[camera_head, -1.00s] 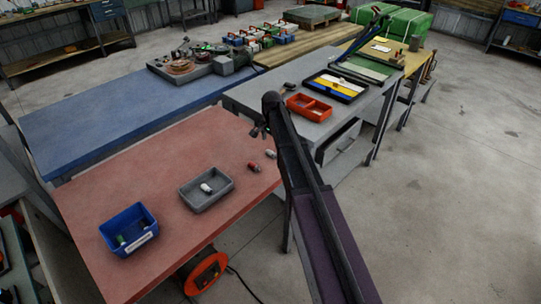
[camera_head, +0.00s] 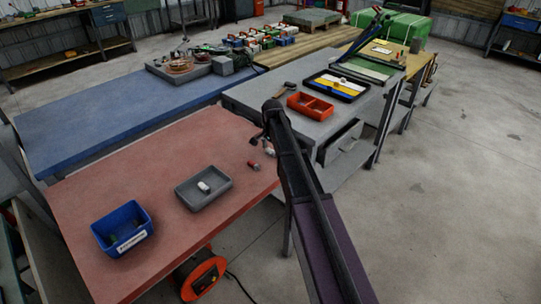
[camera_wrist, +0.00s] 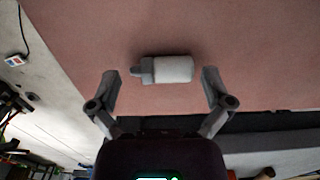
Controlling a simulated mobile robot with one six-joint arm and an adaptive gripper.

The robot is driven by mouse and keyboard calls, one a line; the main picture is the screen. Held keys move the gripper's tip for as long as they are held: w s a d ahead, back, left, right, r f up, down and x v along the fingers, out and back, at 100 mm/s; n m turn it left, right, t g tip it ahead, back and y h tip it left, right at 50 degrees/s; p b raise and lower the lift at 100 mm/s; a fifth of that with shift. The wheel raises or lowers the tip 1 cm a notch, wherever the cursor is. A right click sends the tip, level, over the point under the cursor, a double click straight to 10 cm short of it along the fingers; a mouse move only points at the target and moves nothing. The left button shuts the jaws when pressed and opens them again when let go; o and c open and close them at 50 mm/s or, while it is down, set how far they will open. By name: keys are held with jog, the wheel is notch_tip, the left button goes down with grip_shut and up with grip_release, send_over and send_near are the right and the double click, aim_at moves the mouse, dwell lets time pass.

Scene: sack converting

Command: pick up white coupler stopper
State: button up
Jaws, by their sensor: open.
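The white coupler stopper (camera_wrist: 174,69) lies on its side on the red table top in the wrist view, with a dark grey narrower end pointing left. In the head view it is a small pale piece (camera_head: 269,152) near the table's right edge. My gripper (camera_wrist: 159,78) is open, with one finger left and one right of the stopper. The stopper lies across the gap, apart from both fingers. In the head view my gripper (camera_head: 259,141) is small and dark, close by the stopper.
A grey tray (camera_head: 180,193) holds another white piece (camera_head: 204,187). A blue bin (camera_head: 105,240) stands at the front left. The grey bench (camera_head: 250,97) stands just behind.

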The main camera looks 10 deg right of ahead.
aim_at(272, 151)
dwell(0.4)
jog(key=shift+s, duration=0.1)
jog(key=c, duration=1)
jog(key=shift+r, duration=0.1)
jog(key=shift+r+p, duration=0.3)
jog(key=shift+c, duration=1.4)
notch_tip(272, 151, up, 2)
jog(key=shift+r+p, duration=0.15)
jog(key=shift+p, duration=1.05)
jog(key=s+a, duration=0.1)
jog(key=s, duration=0.4)
jog(key=s+r+p, duration=0.1)
jog(key=s, duration=0.4)
jog(key=s+a+r+p, duration=0.1)
jog(key=s, duration=0.4)
jog(key=shift+s+a, duration=0.3)
jog(key=shift+s, duration=0.05)
